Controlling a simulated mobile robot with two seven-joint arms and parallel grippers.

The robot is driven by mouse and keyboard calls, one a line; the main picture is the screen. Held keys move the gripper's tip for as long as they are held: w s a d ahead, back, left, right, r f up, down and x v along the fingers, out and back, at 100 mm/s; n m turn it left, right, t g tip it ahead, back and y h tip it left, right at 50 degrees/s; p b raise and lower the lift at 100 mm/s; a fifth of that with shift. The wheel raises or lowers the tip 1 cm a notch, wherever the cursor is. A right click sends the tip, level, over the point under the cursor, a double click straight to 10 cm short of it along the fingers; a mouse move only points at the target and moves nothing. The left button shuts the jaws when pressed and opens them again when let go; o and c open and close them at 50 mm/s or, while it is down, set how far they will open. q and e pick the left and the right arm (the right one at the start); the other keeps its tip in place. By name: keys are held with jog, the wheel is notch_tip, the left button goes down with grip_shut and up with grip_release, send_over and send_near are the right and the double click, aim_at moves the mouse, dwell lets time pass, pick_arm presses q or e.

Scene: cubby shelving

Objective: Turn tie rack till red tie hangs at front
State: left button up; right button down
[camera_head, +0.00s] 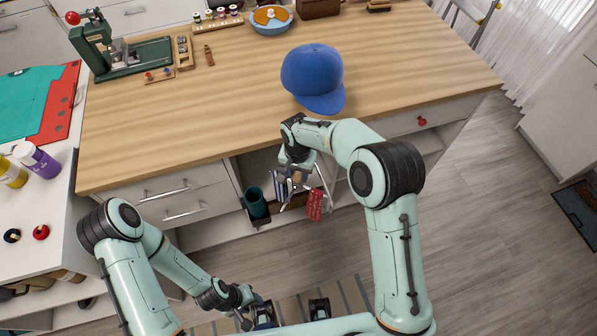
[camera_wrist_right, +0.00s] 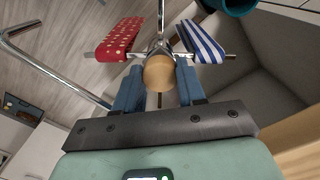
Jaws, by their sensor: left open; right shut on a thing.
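The tie rack stands in the open cubby under the worktop, with metal arms and a round wooden knob (camera_wrist_right: 159,73). My right gripper (camera_head: 297,168) is shut on this knob; the wrist view shows its blue fingers on both sides. The red tie (camera_head: 316,205) with pale dots hangs at the right of the rack in the head view and at the left in the wrist view (camera_wrist_right: 120,38). A blue-and-white striped tie (camera_head: 281,187) hangs on the opposite side (camera_wrist_right: 202,42). My left gripper (camera_head: 254,312) is open and empty, low near the striped rug.
A teal cup (camera_head: 256,203) stands left of the rack in the cubby. Drawers with metal handles (camera_head: 185,208) flank it on the left. A blue cap (camera_head: 313,77) lies on the worktop above. A bent metal bar (camera_wrist_right: 50,62) shows in the wrist view.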

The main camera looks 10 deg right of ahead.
jog(key=c, duration=0.7)
grip_release()
jog(key=shift+o, duration=0.2)
notch_tip(320, 180, up, 14)
jog(key=shift+f+p, duration=0.25)
jog(key=shift+p, duration=0.15)
jog(key=shift+c, duration=0.3)
